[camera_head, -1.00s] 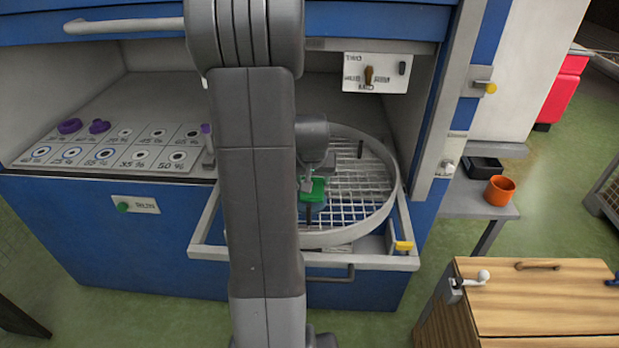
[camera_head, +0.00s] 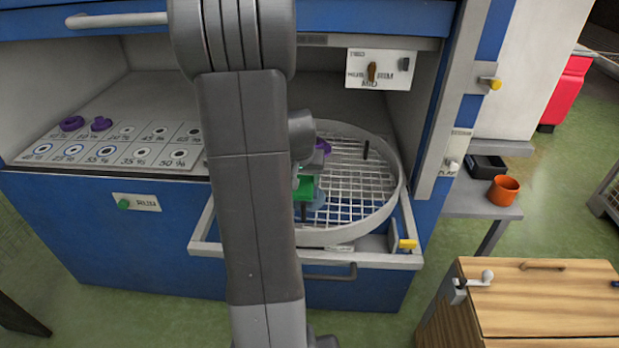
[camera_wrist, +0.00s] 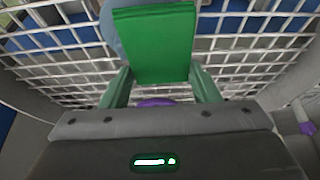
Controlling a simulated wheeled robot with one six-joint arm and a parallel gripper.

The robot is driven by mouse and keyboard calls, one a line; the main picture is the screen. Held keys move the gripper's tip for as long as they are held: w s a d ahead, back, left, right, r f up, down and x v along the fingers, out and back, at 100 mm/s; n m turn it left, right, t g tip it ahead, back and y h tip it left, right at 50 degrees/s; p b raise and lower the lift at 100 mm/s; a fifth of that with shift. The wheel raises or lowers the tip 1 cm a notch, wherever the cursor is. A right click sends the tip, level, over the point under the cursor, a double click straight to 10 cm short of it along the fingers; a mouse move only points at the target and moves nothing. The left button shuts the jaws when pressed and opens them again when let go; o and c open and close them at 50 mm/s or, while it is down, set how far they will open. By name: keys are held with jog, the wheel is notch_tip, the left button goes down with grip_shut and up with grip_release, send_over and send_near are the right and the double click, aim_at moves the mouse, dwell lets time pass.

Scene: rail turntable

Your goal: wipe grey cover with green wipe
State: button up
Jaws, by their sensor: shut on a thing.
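My gripper (camera_head: 303,180) is shut on the green wipe (camera_head: 304,189), low over the wire-grid turntable (camera_head: 392,212). In the wrist view the wipe (camera_wrist: 155,42) is a flat green pad between the two fingers (camera_wrist: 160,78). A rounded blue-grey piece (camera_head: 317,201) shows on the grid beside and below the wipe, mostly hidden by it. Its edge also shows at the wipe's upper left in the wrist view (camera_wrist: 110,30). It may be the grey cover; I cannot tell whether the wipe touches it.
A purple piece (camera_head: 322,146) is just behind my gripper. A dark post (camera_head: 366,149) stands on the turntable's far side. A panel of labelled holes (camera_head: 110,145) with purple rings is left. The cabinet's side post (camera_head: 445,130) is close right. The grid's right half is mostly clear.

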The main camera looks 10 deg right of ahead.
aim_at(321, 192)
jog(key=shift+s+d+p, duration=0.25)
jog(key=shift+d+p, duration=0.1)
jog(key=shift+d, duration=0.9)
jog(key=shift+s+d+p, duration=0.2)
jog(key=shift+d+p, duration=0.15)
jog(key=shift+d, duration=0.85)
jog(key=shift+w+a+r+b, duration=0.15)
jog(key=shift+a+b, duration=0.1)
jog(key=shift+a, duration=0.55)
jog(key=shift+w+a+f+b, duration=0.1)
jog(key=shift+a+b, duration=0.15)
jog(key=shift+a, duration=0.6)
jog(key=shift+w+a+r+b, duration=0.15)
jog(key=shift+a+b, duration=0.1)
jog(key=shift+a, duration=0.55)
jog(key=shift+d, duration=0.4)
jog(key=shift+s+d+f+p, duration=0.1)
jog(key=shift+s+d+p, duration=0.15)
jog(key=shift+d, duration=0.8)
jog(key=shift+s+d+f+p, duration=0.1)
jog(key=shift+d+p, duration=0.15)
jog(key=shift+d, duration=0.75)
jog(key=shift+w+a+f+b, duration=0.15)
jog(key=shift+a+b, duration=0.3)
jog(key=shift+a, duration=0.8)
jog(key=shift+w+a+b, duration=0.15)
jog(key=shift+a+b, duration=0.25)
jog(key=shift+a, duration=0.85)
